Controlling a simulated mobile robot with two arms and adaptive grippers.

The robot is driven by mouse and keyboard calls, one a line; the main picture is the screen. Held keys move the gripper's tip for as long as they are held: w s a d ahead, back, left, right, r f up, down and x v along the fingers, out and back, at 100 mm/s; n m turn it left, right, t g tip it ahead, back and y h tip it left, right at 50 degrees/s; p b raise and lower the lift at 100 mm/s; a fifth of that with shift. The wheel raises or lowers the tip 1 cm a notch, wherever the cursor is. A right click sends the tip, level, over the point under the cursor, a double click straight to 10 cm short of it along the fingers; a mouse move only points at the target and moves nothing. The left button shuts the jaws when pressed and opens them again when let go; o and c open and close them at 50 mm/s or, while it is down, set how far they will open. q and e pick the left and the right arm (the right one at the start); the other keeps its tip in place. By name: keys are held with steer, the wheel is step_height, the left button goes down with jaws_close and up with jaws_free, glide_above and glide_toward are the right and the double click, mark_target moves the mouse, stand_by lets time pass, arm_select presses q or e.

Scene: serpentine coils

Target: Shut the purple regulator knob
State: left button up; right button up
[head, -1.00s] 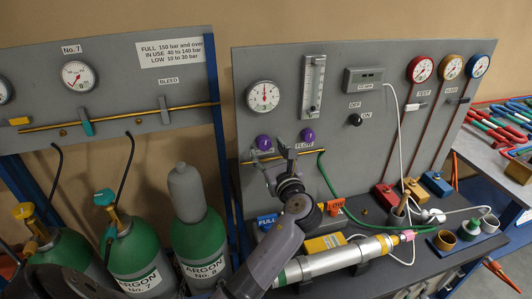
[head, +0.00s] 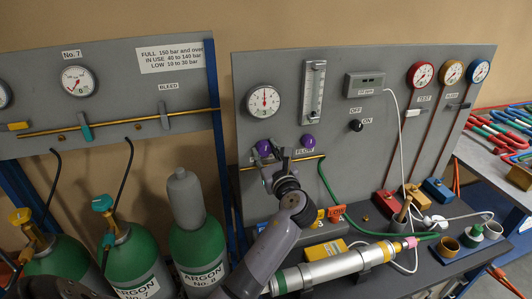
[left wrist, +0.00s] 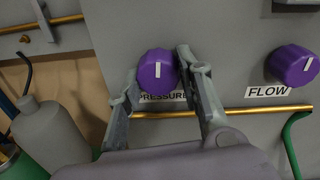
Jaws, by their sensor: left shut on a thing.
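The purple regulator knob, labelled PRESSURE, sits on the grey panel under the white round gauge (head: 264,100). It shows in the left wrist view as the purple knob (left wrist: 156,72), its white mark nearly upright. My left gripper (left wrist: 160,66) is shut on this knob, one finger on each side. In the head view the gripper (head: 273,158) partly hides the knob (head: 262,147). The gauge needle points about straight up. A second purple knob (head: 308,142), labelled FLOW, is to the right; it also shows in the wrist view (left wrist: 292,66). My right gripper is not in view.
A brass pipe (left wrist: 240,110) runs just below the knobs. A green hose (head: 327,185) hangs below the flow knob. A silver cylinder (head: 335,268) lies on the bench. Argon bottles (head: 197,240) stand at the left.

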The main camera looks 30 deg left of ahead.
arm_select(q)
steer(key=c, duration=0.4)
steer(key=shift+n, duration=0.8)
steer(key=shift+c, duration=0.2)
steer(key=o, duration=1.2)
steer(key=shift+c, duration=0.2)
steer(key=v, duration=1.2)
